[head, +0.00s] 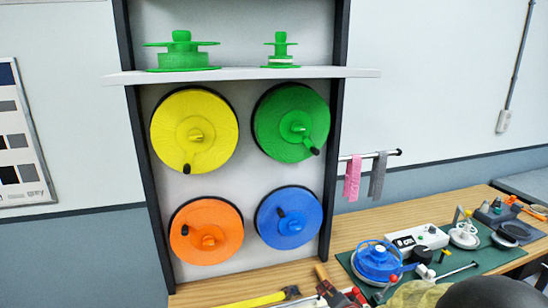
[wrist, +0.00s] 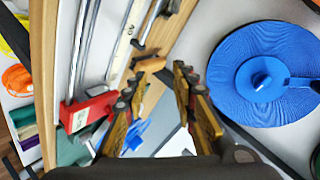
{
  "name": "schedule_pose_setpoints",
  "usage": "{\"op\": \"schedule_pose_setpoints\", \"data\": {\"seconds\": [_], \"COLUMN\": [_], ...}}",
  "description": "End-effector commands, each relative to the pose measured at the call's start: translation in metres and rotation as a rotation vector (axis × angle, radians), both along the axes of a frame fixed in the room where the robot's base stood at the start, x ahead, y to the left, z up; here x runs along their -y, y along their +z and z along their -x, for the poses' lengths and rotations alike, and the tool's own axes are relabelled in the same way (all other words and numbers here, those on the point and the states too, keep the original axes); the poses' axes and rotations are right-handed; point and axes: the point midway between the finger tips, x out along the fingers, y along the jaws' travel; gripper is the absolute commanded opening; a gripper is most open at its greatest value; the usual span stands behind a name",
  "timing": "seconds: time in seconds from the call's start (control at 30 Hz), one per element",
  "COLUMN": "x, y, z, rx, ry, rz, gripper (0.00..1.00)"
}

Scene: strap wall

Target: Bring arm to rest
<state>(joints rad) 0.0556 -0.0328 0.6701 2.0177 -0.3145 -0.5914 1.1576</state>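My gripper (wrist: 158,75) shows in the wrist view with its two fingers apart and nothing between them. The blue disc (wrist: 262,75) lies to the right of the fingers in that view, with a clear gap between. In the head view the blue disc (head: 289,218) is at the lower right of the wall panel. An orange disc (head: 206,246) is beside it, with a yellow disc (head: 194,130) and a green disc (head: 291,123) above. Each disc has a crank with a dark knob. A dark rounded part of my arm may show at the bottom right; I cannot tell for sure.
A white shelf (head: 240,74) above the discs holds two green spools (head: 181,57). Pink (head: 352,178) and grey (head: 377,176) straps hang from a rod. The wooden bench (head: 350,238) carries a green mat with a blue reel (head: 377,262) and a white box (head: 419,237).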

Motion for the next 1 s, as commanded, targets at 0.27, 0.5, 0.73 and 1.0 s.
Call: {"op": "schedule_pose_setpoints", "data": {"seconds": [0.27,0.5,0.73,1.0], "x": [0.037,0.041,0.023,0.013], "y": [-0.011,0.039,0.107,0.170], "z": [0.100,0.221,0.327,0.354], "rx": [-0.385,-0.639,-0.692,-0.513], "ry": [0.188,0.459,0.653,0.597], "rz": [0.440,0.637,0.687,0.720], "gripper": [0.27,0.27,0.27,0.27]}}
